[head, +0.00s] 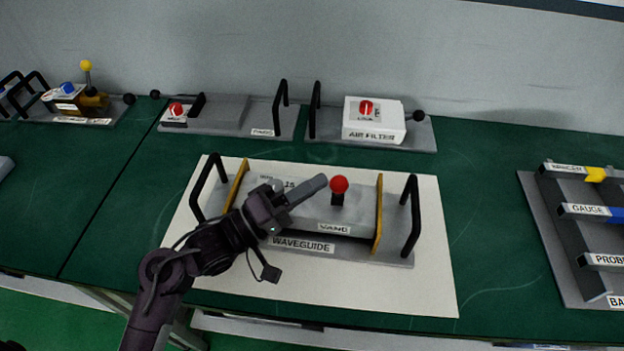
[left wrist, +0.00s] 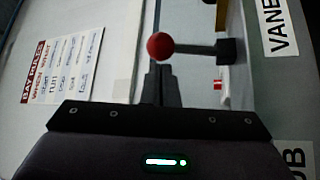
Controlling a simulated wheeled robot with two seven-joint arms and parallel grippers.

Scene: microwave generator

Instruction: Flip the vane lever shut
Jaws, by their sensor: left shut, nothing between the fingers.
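The vane lever has a red ball knob (head: 338,184) on a short dark stem and stands roughly upright on the grey waveguide unit (head: 350,216), above its VANE label (head: 334,228). My left gripper (head: 322,182) is shut and empty, its fingertips just left of the knob. In the left wrist view, the red knob (left wrist: 160,46) lies just beyond the tips of the closed fingers (left wrist: 159,70), with the dark stem (left wrist: 200,49) running right. I cannot tell whether the tips touch it. My arm hides part of the unit's left side. My right gripper is out of view.
The unit sits on a white mat (head: 430,285) between yellow plates and black handles (head: 411,215). Behind are the air filter box (head: 374,120) and another grey module (head: 225,114). A labelled rack (head: 575,235) stands at right. Green bench (head: 480,220) is clear between.

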